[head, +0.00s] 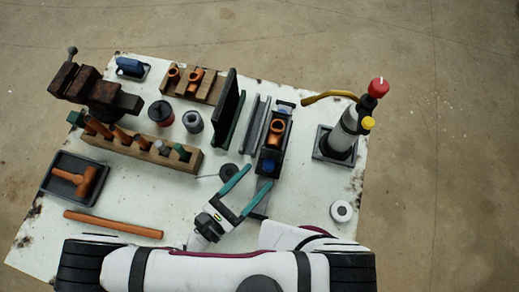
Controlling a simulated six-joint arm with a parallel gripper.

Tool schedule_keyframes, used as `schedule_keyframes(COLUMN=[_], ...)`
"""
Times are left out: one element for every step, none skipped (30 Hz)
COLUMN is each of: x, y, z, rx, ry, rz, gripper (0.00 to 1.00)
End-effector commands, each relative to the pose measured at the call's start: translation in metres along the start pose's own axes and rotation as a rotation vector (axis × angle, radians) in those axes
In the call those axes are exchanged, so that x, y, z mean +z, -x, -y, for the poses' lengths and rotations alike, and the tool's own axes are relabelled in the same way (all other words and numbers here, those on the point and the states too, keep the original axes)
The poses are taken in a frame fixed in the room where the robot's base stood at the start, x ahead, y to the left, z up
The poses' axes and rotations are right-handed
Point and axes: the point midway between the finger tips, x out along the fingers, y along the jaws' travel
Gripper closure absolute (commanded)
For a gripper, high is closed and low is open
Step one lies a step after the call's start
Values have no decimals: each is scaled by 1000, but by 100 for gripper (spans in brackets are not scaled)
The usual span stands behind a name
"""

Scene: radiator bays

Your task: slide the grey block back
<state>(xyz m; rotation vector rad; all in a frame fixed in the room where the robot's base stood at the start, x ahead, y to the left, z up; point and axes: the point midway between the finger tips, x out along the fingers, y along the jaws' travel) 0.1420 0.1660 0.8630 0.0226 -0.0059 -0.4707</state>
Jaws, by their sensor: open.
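A grey block (261,204) shows at the near end of a narrow dark channel, partly hidden by my gripper's right finger. My gripper (257,176) has two teal fingers spread apart, with nothing seen held between them. The fingertips are at the near end of the channel, and the right one overlaps the grey block in the picture. I cannot tell whether it touches the block.
Grey rails (255,122) and an upright dark panel (227,100) stand left of the channel. A pump-like post (346,130) with a red knob stands at right. A wooden tool rack (150,152), tray (50,188) and vise (95,90) fill the left.

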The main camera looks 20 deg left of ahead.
Motion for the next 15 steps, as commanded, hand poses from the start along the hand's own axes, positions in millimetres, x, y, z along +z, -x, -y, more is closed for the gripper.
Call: schedule_keyframes(x=[0, 0, 0, 0, 0, 0, 0, 0, 0, 0, 0, 0, 0, 0, 0], y=[-10, -15, -21, -24, -27, -30, -32, -33, -34, -35, -35, -35, -35, -35, -35], z=[1, 1, 0, 0, 0, 0, 0, 0, 0, 0, 0, 0, 0, 0, 0], rx=[-4, -5, -3, -3, -2, -2, -2, -2, -1, 0, 0, 0, 0, 0, 0], ry=[3, 1, 1, 0, 0, 1, 0, 0, -1, -1, -1, -1, -2, -2, -1], rz=[1, 1, 1, 0, 0, 0, 0, 0, -1, -1, -1, -1, -1, -1, -1], gripper=[33, 33, 33, 33, 33, 33, 33, 33, 33, 33, 33, 33, 33, 33, 33])
